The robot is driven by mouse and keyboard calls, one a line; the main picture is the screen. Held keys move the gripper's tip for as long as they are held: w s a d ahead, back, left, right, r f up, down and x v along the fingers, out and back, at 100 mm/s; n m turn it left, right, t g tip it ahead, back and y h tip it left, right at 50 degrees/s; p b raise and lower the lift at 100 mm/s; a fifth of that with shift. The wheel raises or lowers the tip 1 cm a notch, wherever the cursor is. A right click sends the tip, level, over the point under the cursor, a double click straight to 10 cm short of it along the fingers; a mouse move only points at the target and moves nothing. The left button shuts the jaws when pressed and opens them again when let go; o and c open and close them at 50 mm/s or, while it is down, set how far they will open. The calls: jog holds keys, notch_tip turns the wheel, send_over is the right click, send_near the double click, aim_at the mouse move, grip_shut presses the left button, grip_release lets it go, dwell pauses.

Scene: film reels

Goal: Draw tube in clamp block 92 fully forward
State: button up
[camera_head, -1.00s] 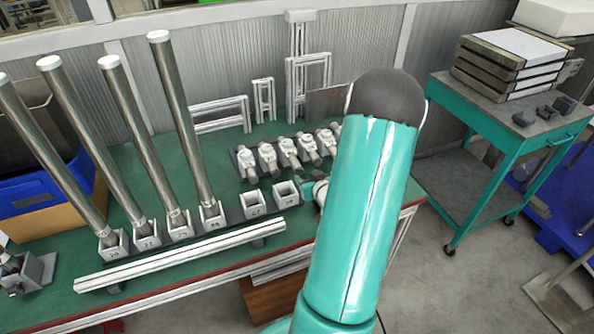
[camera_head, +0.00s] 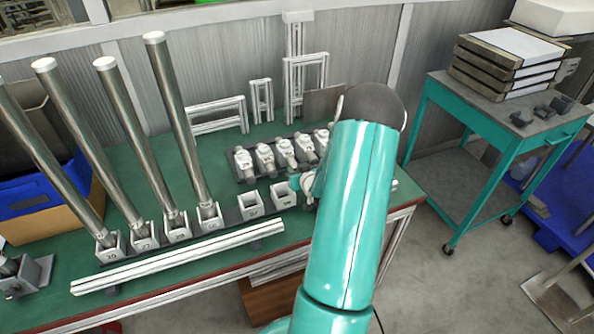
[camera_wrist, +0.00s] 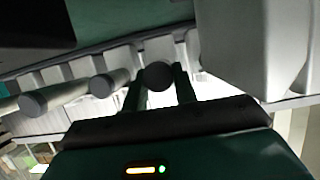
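A row of pale clamp blocks (camera_head: 265,158) stands on a dark rail on the green bench, each with a short tube pointing toward the front. Their numbers are too small to read, so I cannot tell which is 92. My gripper (camera_head: 303,188) is low in front of the right part of this row, mostly hidden by my teal arm. In the wrist view, my gripper's fingers (camera_wrist: 161,88) stand apart, one on each side of a tube's round dark end (camera_wrist: 158,76). I see no clear grip on it. Two other tubes (camera_wrist: 103,86) show to the left.
Two open-topped square blocks (camera_head: 250,206) stand close to the left of my gripper. Tall leaning metal tubes (camera_head: 180,130) stand further left. A long white bar (camera_head: 180,257) lies along the bench front. A teal cart (camera_head: 480,130) stands to the right, past a floor gap.

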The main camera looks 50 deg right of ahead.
grip_shut()
jog(key=shift+s+a, duration=0.5)
jog(key=shift+s, duration=0.3)
jog(key=o, duration=0.9)
grip_release()
jog(key=shift+c, duration=0.2)
jog(key=shift+s, duration=0.15)
jog(key=v, duration=1.3)
jog(key=shift+s+r, duration=0.2)
jog(key=shift+w+a, duration=0.1)
jog(key=shift+a, duration=0.05)
